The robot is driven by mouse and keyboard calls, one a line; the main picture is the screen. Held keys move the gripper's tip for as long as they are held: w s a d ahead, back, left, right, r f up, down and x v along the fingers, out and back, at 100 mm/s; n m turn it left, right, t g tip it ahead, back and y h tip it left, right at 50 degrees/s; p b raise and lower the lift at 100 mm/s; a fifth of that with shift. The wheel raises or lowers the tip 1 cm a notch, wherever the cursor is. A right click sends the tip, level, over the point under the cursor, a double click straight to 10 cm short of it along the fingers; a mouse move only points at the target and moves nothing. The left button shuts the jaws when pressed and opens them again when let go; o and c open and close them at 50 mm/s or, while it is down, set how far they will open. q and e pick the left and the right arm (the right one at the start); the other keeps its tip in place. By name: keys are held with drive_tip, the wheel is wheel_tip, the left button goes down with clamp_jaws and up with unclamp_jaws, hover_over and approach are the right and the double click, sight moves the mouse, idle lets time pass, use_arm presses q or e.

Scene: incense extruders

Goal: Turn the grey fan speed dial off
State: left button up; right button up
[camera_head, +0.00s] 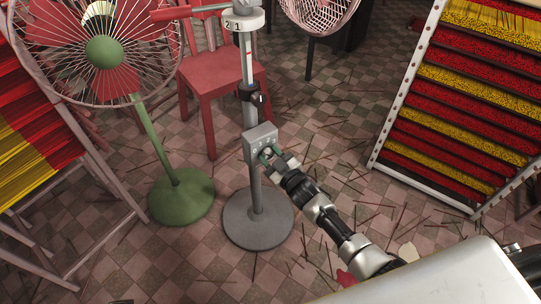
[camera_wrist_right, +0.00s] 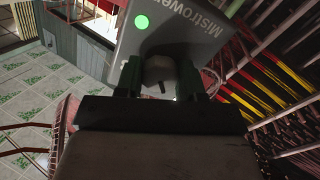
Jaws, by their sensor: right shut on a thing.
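The grey fan stand (camera_head: 257,190) is in the middle of the head view, with a grey control box (camera_head: 261,137) on its pole and a round base. My right gripper (camera_head: 268,154) reaches the lower front of this box from the lower right. In the right wrist view, the two fingers (camera_wrist_right: 160,80) are on either side of a pale round dial (camera_wrist_right: 160,68), closed on it, below the box face (camera_wrist_right: 165,28) with a green dot and lettering. The fingers partly hide the dial; its setting cannot be read. My left gripper is out of view.
A green fan (camera_head: 181,195) with a red rotor stands to the left, and a red chair (camera_head: 215,82) stands behind. Racks of red and yellow incense (camera_head: 462,105) are at both sides. The tiled floor (camera_head: 335,150) has scattered sticks.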

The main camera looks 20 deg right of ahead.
drive_tip(key=shift+n, duration=2.1)
drive_tip(key=o, duration=0.9)
drive_tip(key=p+v, duration=0.1)
drive_tip(key=v, duration=0.3)
drive_tip(key=shift+s, duration=0.1)
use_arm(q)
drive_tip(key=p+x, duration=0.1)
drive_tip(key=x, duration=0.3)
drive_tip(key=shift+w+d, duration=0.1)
use_arm(e)
approach(270, 156)
drive_tip(key=shift+s+d, duration=0.2)
drive_tip(key=shift+s, duration=0.35)
drive_tip(key=shift+f, duration=0.1)
